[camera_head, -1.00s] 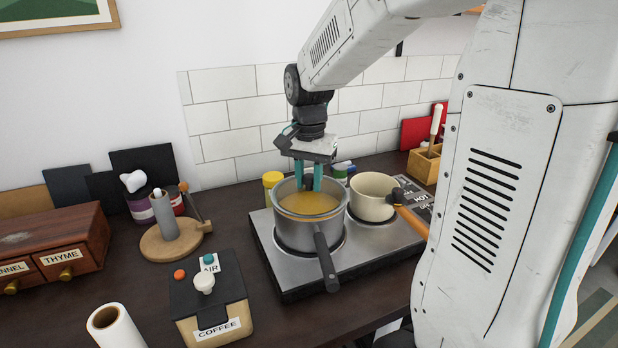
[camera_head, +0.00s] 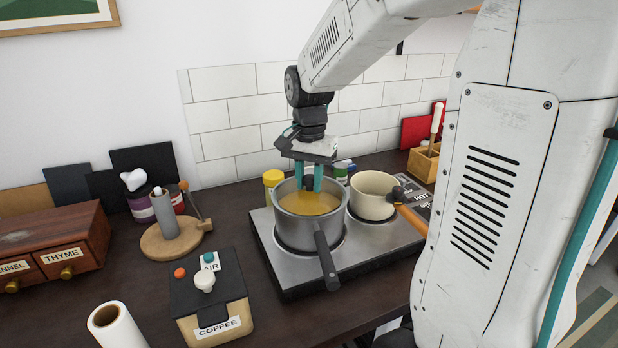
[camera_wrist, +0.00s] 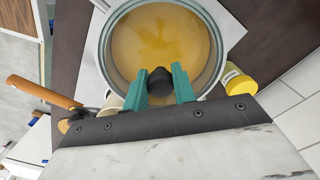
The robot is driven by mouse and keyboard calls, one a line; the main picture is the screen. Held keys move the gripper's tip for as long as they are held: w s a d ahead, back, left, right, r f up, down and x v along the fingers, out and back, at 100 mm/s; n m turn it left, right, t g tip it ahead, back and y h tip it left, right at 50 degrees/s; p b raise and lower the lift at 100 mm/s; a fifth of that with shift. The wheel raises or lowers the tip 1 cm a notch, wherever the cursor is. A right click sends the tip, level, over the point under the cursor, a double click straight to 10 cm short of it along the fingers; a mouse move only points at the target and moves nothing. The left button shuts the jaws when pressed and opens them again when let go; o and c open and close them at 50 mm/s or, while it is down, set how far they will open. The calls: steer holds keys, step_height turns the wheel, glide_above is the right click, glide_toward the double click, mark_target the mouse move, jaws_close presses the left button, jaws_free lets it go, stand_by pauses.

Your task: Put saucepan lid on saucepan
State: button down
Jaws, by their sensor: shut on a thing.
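The grey saucepan (camera_head: 292,232) stands on the left plate of the hob, its dark handle pointing to the front. Yellow-orange contents show inside its rim. The saucepan lid (camera_wrist: 160,30) looks like clear glass with a black knob, lying level over the saucepan's mouth. My gripper (camera_head: 308,180) points down above the saucepan, its teal fingers shut on the lid's knob. In the wrist view my gripper (camera_wrist: 160,84) has the knob between its fingertips. The lid's edge nearly matches the saucepan's rim; I cannot tell whether they touch all round.
A cream pan (camera_head: 372,198) with a wooden handle stands close on the right of the hob (camera_head: 385,238). A yellow-lidded jar (camera_head: 271,180) stands just behind the saucepan. The coffee box (camera_head: 212,305) and paper-roll holder (camera_head: 165,243) are to the left. A tiled wall is behind.

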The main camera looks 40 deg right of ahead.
steer(key=shift+f, duration=0.15)
steer(key=c, duration=1.1)
jaws_free()
steer(key=shift+o, duration=0.2)
steer(key=shift+r, duration=3)
